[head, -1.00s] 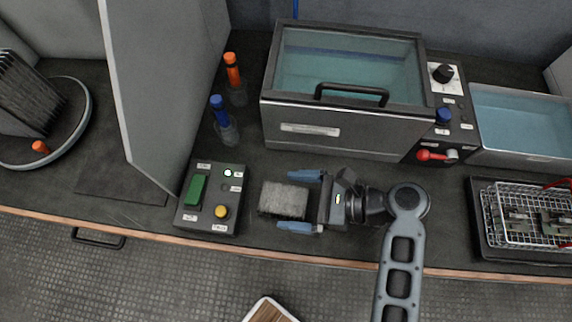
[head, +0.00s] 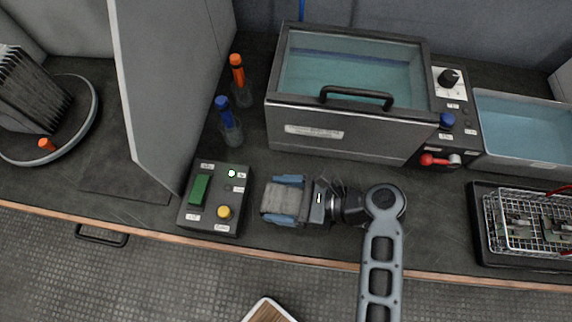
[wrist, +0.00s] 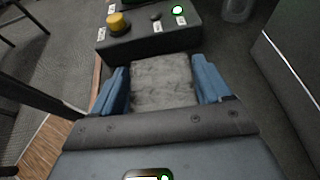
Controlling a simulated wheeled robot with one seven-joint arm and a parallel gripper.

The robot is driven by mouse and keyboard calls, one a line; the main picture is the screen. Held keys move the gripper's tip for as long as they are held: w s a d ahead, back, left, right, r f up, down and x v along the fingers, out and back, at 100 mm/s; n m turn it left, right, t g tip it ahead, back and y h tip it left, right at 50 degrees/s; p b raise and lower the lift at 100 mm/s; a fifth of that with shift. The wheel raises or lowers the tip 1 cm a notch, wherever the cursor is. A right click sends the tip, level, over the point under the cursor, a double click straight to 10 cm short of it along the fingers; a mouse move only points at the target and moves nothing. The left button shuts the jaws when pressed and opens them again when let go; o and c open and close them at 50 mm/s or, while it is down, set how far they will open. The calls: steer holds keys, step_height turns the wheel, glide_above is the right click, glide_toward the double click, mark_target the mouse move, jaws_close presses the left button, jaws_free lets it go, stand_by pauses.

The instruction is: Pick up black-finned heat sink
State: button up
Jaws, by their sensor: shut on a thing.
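A black finned block (head: 32,92), which looks like the heat sink, stands tilted on a round grey-rimmed tray (head: 92,112) at the far left in the head view. My gripper (head: 285,200) is far to its right, low over the bench. Its blue fingers are shut on a rough grey block (head: 270,198), one finger on each side. In the wrist view the grey block (wrist: 162,82) fills the space between the fingers (wrist: 160,92). I cannot tell whether the block still touches the bench.
A control box (head: 213,200) with green and yellow buttons stands just left of the grey block. A tall grey partition (head: 165,90) separates it from the round tray. A lidded water tank (head: 340,130) is behind, and a wire basket (head: 530,222) is at right.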

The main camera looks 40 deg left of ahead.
steer(key=c, duration=0.5)
steer(key=shift+r, duration=0.15)
